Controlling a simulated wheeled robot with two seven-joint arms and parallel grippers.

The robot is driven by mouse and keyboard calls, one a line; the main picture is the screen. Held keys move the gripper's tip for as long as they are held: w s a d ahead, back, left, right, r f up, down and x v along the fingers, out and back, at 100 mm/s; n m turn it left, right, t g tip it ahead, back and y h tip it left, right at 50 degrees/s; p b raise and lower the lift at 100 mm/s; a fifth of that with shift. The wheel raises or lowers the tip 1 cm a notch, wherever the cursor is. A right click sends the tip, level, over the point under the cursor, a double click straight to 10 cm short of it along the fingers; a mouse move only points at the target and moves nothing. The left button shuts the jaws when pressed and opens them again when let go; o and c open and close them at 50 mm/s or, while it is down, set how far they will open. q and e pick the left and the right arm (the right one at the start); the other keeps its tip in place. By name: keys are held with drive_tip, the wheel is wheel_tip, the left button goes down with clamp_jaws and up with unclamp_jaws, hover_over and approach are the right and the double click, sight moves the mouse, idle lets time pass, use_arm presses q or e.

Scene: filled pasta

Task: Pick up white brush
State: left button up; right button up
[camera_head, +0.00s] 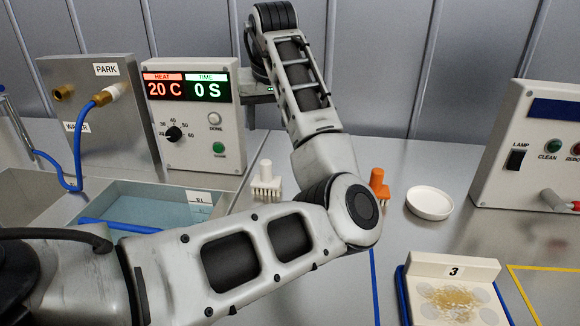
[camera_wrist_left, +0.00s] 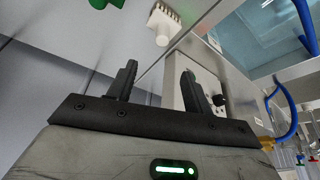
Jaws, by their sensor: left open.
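The white brush (camera_head: 265,181) stands bristles down on the grey worktop, between the control box and my left forearm in the head view. It also shows in the left wrist view (camera_wrist_left: 163,23), beyond the fingertips at the top. My left gripper (camera_wrist_left: 158,76) is open, with nothing between its fingers, and apart from the brush. In the head view my left gripper (camera_head: 258,94) is mostly hidden, beside the control box and behind my arm. My right gripper is in neither view.
The control box (camera_head: 196,150) reads 20 C and 0 S. A water basin (camera_head: 150,210) lies left of the brush. An orange-handled tool (camera_head: 379,184) and white dish (camera_head: 430,203) stand to the right. A green object (camera_wrist_left: 105,3) shows at the wrist view's top edge.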

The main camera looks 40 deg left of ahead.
sight(266, 162)
use_arm(q)
drive_tip(key=x, duration=1)
drive_tip(key=shift+s, duration=0.25)
drive_tip(key=shift+x, duration=2.9)
drive_tip(key=shift+s+d, duration=0.1)
drive_tip(key=shift+s, duration=0.05)
clamp_jaws()
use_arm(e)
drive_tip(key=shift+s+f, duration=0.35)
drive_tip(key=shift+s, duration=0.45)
